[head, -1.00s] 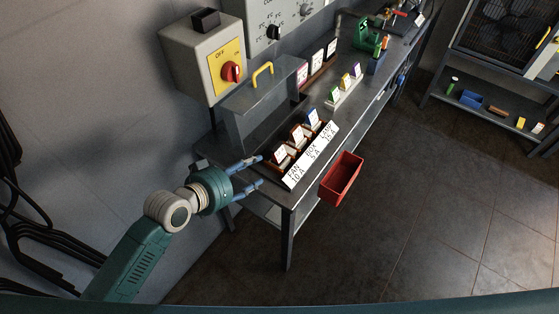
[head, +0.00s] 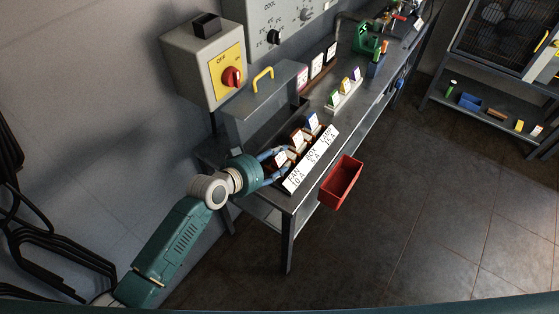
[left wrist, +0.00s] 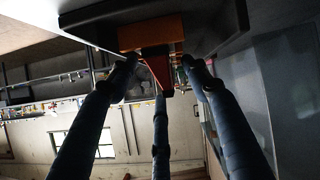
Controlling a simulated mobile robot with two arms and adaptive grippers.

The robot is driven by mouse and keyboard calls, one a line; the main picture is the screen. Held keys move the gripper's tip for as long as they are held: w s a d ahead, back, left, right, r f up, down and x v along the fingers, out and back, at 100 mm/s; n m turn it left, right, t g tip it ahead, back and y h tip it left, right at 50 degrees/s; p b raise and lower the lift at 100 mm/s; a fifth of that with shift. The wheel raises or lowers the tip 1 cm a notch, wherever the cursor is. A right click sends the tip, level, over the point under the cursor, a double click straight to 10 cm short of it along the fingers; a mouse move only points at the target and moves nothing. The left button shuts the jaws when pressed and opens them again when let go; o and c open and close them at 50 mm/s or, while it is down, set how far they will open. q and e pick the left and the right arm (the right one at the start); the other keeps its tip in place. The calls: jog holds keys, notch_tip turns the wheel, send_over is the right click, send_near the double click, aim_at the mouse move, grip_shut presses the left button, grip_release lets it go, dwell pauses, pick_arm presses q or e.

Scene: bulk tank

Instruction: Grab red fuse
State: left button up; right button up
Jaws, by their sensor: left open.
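A row of three fuses with white faces sits in holders at the near end of the bench. The red fuse (head: 280,158) is the nearest, behind the sign part reading FAN 10 A. My left gripper (head: 280,162) is open, with its blue fingers on either side of this fuse. In the left wrist view the red fuse (left wrist: 160,70) lies between the spread fingers, against an orange-brown holder (left wrist: 151,33). I cannot tell whether the fingers touch it. A blue-topped fuse (head: 312,121) stands at the row's far end. My right gripper is out of view.
A white label sign (head: 310,160) stands close in front of the fuses. A grey cover with a yellow handle (head: 263,78) is behind them, below the red-knob switch box (head: 205,65). A red bin (head: 341,182) hangs at the bench front. Open floor lies right.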

pick_arm(q)
grip_shut()
dwell(0.3)
